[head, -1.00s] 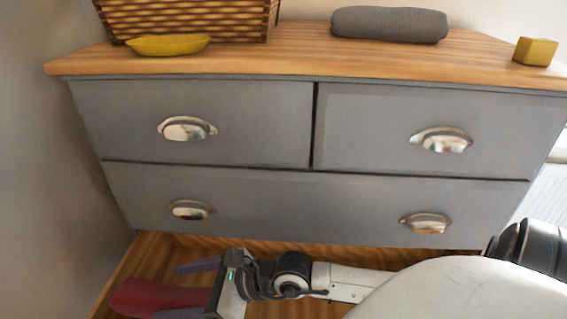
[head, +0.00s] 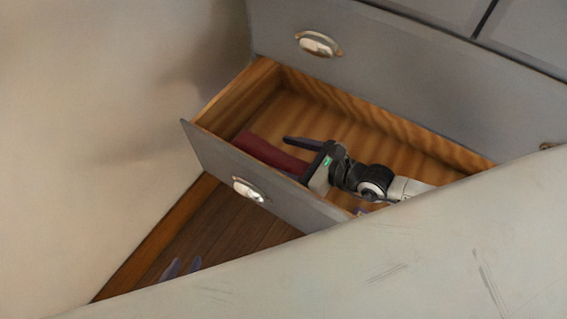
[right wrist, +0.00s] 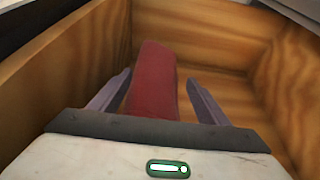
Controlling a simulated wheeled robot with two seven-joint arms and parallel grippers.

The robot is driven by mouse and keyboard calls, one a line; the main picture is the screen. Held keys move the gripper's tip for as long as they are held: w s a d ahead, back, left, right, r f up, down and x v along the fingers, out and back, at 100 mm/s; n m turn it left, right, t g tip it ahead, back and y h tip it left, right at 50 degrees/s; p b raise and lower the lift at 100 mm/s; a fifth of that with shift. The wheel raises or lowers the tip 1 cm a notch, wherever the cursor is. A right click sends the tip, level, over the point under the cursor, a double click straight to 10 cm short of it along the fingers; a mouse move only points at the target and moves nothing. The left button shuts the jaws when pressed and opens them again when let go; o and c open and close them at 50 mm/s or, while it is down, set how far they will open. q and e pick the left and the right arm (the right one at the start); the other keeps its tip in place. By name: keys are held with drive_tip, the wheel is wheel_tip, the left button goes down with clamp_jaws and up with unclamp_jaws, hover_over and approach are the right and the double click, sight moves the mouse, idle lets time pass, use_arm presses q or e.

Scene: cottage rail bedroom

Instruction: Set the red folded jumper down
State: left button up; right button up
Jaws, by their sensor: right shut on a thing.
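The red folded jumper (head: 268,152) is inside the open bottom drawer (head: 352,128), towards its left end. My right gripper (head: 294,158) reaches into the drawer from the right and is shut on the jumper. In the right wrist view the jumper (right wrist: 152,85) lies between the two purple fingers and runs away towards the drawer's far wall. Whether its underside touches the drawer floor I cannot tell.
The drawer front (head: 215,165) with its metal handle (head: 248,190) stands pulled out. A plain wall (head: 90,110) is close on the left. My own pale body covers the lower right.

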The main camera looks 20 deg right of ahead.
drive_tip(key=shift+f+b, duration=0.35)
drive_tip(key=shift+f, duration=1.4)
drive_tip(key=shift+f, duration=0.15)
drive_tip(key=o, duration=1.2)
drive_tip(key=shift+c, duration=0.2)
drive_tip(key=p+v, duration=0.1)
drive_tip(key=v, duration=1.1)
drive_tip(key=shift+r, duration=0.25)
